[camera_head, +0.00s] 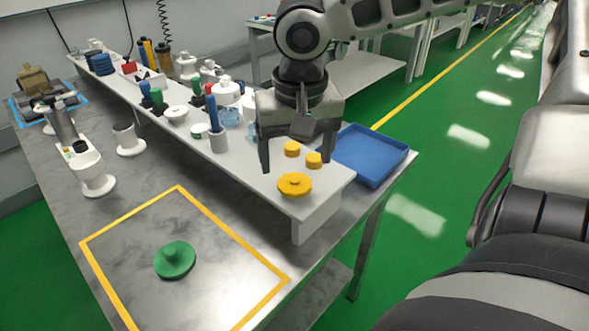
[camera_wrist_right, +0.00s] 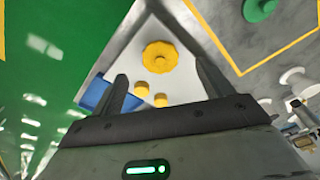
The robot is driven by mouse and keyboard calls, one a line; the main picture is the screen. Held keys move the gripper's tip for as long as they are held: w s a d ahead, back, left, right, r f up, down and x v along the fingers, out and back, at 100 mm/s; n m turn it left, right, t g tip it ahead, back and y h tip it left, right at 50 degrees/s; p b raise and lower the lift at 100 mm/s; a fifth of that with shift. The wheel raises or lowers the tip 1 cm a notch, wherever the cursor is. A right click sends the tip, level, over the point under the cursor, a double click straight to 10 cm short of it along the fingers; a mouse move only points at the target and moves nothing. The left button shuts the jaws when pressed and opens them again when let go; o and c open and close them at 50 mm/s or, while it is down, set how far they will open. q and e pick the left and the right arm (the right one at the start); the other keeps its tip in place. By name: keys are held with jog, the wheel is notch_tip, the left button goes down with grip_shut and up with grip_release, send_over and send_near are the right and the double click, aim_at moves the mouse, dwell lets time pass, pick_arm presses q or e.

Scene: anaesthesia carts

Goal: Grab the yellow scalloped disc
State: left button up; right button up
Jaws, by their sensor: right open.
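The yellow scalloped disc (camera_head: 294,185) lies near the front end of the raised white shelf. It also shows in the right wrist view (camera_wrist_right: 160,56), ahead of the fingertips. Two small yellow cylinders (camera_head: 314,160) stand just behind it. My right gripper (camera_head: 298,160) hangs above that end of the shelf with its fingers apart and nothing between them. In the right wrist view its two fingers (camera_wrist_right: 162,80) are spread, with the disc beyond them and apart from them. My left gripper is not in view.
A blue tray (camera_head: 370,154) sits right of the shelf. A green knobbed disc (camera_head: 174,260) lies inside the yellow-taped square on the metal table (camera_head: 140,195). Several bottles and a white cup holding a blue item (camera_head: 218,140) stand along the shelf, left of the gripper.

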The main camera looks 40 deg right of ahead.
aim_at(295, 181)
jog(key=shift+w+d+f, duration=0.1)
jog(key=shift+w+f, duration=0.1)
jog(key=shift+f, duration=0.7)
jog(key=shift+w+d+f, duration=0.15)
jog(key=shift+f, duration=0.75)
jog(key=shift+w+d+f, duration=0.1)
jog(key=shift+w+f, duration=0.1)
jog(key=shift+f, duration=0.7)
jog(key=c, duration=1.1)
